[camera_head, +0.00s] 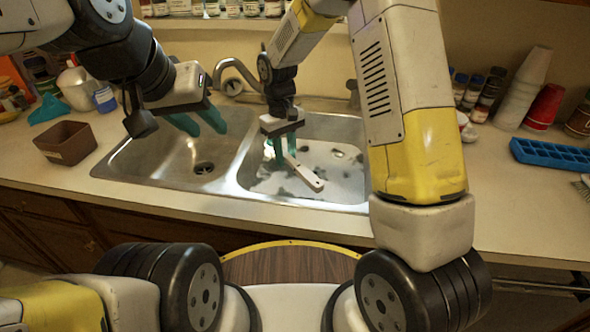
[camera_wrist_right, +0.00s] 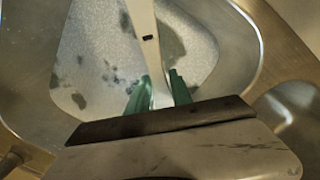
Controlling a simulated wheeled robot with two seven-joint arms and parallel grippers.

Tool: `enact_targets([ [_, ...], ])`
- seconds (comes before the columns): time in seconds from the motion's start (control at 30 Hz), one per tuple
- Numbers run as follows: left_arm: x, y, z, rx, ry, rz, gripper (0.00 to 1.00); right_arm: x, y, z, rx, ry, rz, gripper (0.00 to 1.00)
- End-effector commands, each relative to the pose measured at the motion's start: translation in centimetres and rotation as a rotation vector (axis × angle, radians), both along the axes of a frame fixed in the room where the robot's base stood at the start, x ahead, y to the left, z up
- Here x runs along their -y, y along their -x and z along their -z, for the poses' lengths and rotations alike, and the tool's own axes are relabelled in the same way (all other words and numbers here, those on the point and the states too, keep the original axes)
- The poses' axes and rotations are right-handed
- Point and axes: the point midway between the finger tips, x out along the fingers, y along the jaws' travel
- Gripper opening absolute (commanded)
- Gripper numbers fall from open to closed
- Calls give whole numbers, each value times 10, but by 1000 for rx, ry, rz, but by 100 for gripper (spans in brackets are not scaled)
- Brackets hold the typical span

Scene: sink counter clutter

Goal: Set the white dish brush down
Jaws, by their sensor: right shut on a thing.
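The white dish brush (camera_head: 308,177) is in my right gripper (camera_head: 280,150), over the right basin of the sink (camera_head: 255,187). Its handle slants down to the right in the head view. In the right wrist view the white handle (camera_wrist_right: 144,30) runs up from between the green fingers of my right gripper (camera_wrist_right: 160,92), which are shut on it. I cannot tell whether the brush touches the basin floor; its other end is hidden by the gripper. My left gripper (camera_head: 200,123) is open and empty above the left basin, its green fingers apart.
A brown square container (camera_head: 66,143) stands on the counter left of the sink. A faucet (camera_head: 237,72) rises behind the basins. A blue tray (camera_head: 553,155), stacked cups (camera_head: 524,88) and jars stand to the right. The right basin floor has dark patches.

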Motion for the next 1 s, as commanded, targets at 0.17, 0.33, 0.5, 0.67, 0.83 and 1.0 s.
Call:
enact_targets([
  [0.17, 0, 0, 0, 0, 0, 0, 36, 1, 1, 51, -7, 2, 2, 0],
  [0.33, 0, 0, 0, 0, 0, 0, 36, 1, 1, 88, -4, 2, 4, 0],
  [0.5, 0, 0, 0, 0, 0, 0, 36, 1, 0, 104, -1, 1, 5, 0],
  [0.67, 0, 0, 0, 0, 0, 0, 36, 1, 0, 117, -1, 0, 5, 0],
  [0.83, 0, 0, 0, 0, 0, 0, 36, 1, 0, 144, -3, 1, 5, 0],
  [1.0, 0, 0, 0, 0, 0, 0, 36, 1, -1, 150, 1, -1, 6, 0],
])
